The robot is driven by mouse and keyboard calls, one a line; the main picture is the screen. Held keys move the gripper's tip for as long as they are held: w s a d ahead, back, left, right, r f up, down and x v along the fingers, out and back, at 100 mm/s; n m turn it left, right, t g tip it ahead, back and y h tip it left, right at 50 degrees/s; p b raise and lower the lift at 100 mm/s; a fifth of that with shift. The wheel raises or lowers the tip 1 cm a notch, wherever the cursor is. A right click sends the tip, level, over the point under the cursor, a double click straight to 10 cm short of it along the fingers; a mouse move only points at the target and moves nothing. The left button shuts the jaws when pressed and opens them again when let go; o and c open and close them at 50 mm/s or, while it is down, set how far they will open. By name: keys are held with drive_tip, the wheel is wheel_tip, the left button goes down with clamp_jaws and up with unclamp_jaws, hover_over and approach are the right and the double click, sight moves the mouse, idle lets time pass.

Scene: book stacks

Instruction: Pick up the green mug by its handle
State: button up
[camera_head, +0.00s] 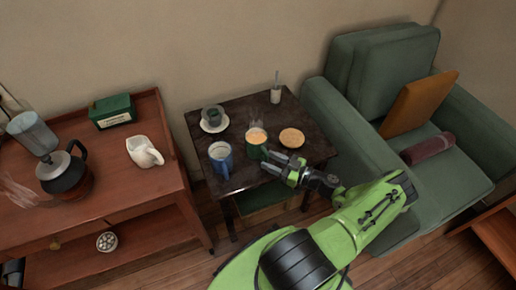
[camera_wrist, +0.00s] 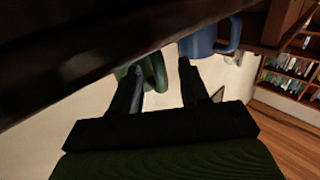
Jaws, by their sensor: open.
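The green mug (camera_head: 254,149) stands on the small dark table with a steaming light-orange drink in it. My gripper (camera_head: 269,161) is open just to the right and front of the mug, its fingers pointing toward it. In the wrist view, part of the green mug (camera_wrist: 131,73) and its curved handle show at the fingertips of my gripper (camera_wrist: 160,66). The handle appears to lie in or just ahead of the gap between the fingers, nearer the left finger. I cannot tell whether a finger touches it. Most of the mug is hidden in the wrist view.
A blue mug (camera_head: 221,163) stands close left of the green mug and also shows in the wrist view (camera_wrist: 205,43). A dark cup (camera_head: 213,115) on a saucer, a round biscuit-like item (camera_head: 291,138) and a small bottle (camera_head: 276,95) share the table (camera_head: 246,107). A green armchair (camera_head: 335,117) stands right.

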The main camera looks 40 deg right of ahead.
clamp_jaws()
drive_tip(key=shift+r, duration=0.2)
idle(0.3)
